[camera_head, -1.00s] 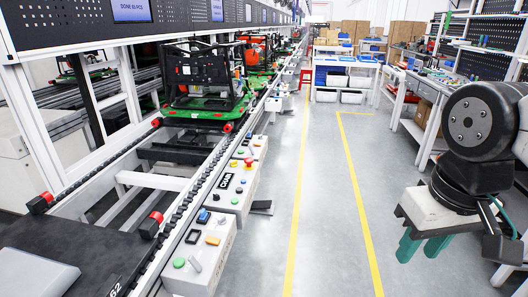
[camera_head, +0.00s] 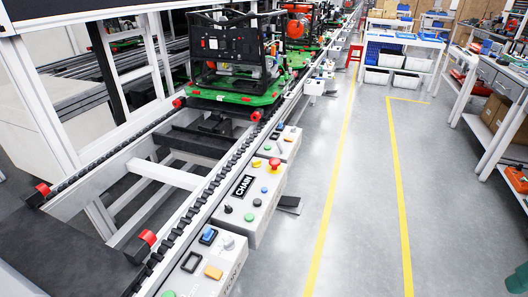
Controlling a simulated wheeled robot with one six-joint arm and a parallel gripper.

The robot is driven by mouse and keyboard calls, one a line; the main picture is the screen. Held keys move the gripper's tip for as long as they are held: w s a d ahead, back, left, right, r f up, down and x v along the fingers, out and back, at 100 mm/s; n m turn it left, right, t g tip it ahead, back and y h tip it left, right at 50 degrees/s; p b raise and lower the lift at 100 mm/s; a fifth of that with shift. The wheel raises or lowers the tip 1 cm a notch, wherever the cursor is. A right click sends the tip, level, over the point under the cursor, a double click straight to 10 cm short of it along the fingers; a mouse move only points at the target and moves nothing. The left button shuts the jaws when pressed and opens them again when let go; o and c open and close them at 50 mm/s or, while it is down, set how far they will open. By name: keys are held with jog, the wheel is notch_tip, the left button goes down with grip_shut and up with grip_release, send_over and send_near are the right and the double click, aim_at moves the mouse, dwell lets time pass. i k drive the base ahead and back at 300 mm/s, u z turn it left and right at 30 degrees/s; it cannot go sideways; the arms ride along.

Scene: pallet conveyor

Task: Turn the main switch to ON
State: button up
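Control boxes run along the right side of the conveyor. The nearest box (camera_head: 236,264) carries a blue button (camera_head: 208,235), a grey knob (camera_head: 228,242), a black square frame (camera_head: 191,262), an orange control (camera_head: 213,272) and a green button (camera_head: 168,294) cut by the bottom edge. The box beyond (camera_head: 266,216) has a "CHAIN" label (camera_head: 243,186), a red mushroom button (camera_head: 274,164) and small coloured buttons. I cannot read which control is the main switch or its position. Only a teal piece, apparently my gripper's finger (camera_head: 517,277), shows at bottom right, far from the boxes.
A green pallet (camera_head: 235,96) carrying a black-framed machine stands on the conveyor. A clear grey aisle with yellow lines (camera_head: 395,170) lies right of the boxes. Workbenches (camera_head: 490,75) stand at far right. A dark flat piece (camera_head: 289,204) juts into the aisle.

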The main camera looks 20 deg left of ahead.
aim_at(256, 163)
jog(key=u, duration=0.45)
jog(key=i, duration=0.95)
jog(key=u, duration=0.6)
